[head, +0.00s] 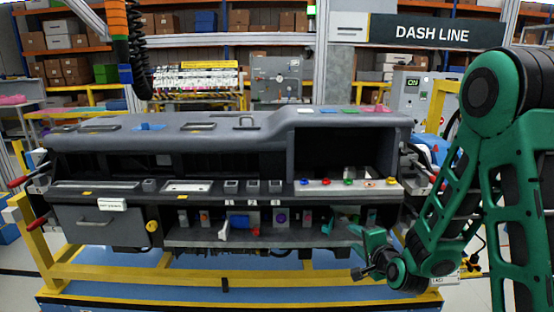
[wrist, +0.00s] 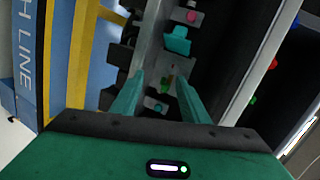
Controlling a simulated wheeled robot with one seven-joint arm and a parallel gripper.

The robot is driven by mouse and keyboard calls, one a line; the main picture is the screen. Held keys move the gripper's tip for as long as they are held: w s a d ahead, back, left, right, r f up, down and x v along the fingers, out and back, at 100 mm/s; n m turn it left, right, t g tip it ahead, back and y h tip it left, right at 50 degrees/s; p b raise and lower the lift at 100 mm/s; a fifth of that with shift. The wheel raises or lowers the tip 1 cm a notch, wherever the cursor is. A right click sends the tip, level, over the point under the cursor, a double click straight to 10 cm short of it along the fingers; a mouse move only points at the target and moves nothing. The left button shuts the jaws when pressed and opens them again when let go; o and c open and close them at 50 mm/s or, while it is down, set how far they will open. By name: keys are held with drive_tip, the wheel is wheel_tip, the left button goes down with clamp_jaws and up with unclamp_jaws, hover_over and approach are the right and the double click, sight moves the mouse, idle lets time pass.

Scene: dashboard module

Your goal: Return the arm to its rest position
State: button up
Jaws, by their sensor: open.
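My green arm is at the right of the head view, bent down so that my gripper (head: 358,252) is low in front of the right part of the dashboard module (head: 240,131). In the wrist view my gripper (wrist: 160,80) has its two teal fingers apart, with no object visibly held. Beyond the fingertips is the module's lower ledge (head: 205,236), with small parts on it. A teal part (wrist: 177,40) shows on the ledge ahead of the fingers, and a pink one (wrist: 191,15) beyond it. Whether the fingers touch the module cannot be told.
The module rests on a yellow frame (head: 130,272) over a blue platform (head: 240,296). Coloured knobs (head: 325,182) line the shelf above my gripper. A coiled black hose (head: 138,60) hangs at upper left. Shelves with boxes stand behind.

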drive_tip(key=s+d+r+n+g+h, duration=0.35)
drive_tip(key=s+d+n+g, duration=0.4)
drive_tip(key=s+d, duration=0.85)
drive_tip(key=s+r+g+y, duration=0.1)
drive_tip(key=s+r+g, duration=0.2)
drive_tip(key=s, duration=0.9)
drive_tip(key=s+r+n+g, duration=0.1)
drive_tip(key=s+r+g, duration=0.2)
drive_tip(key=s, duration=0.9)
drive_tip(key=shift+s+y, duration=0.15)
drive_tip(key=shift+y, duration=0.2)
drive_tip(key=shift+w+f, duration=0.2)
drive_tip(key=shift+w, duration=0.45)
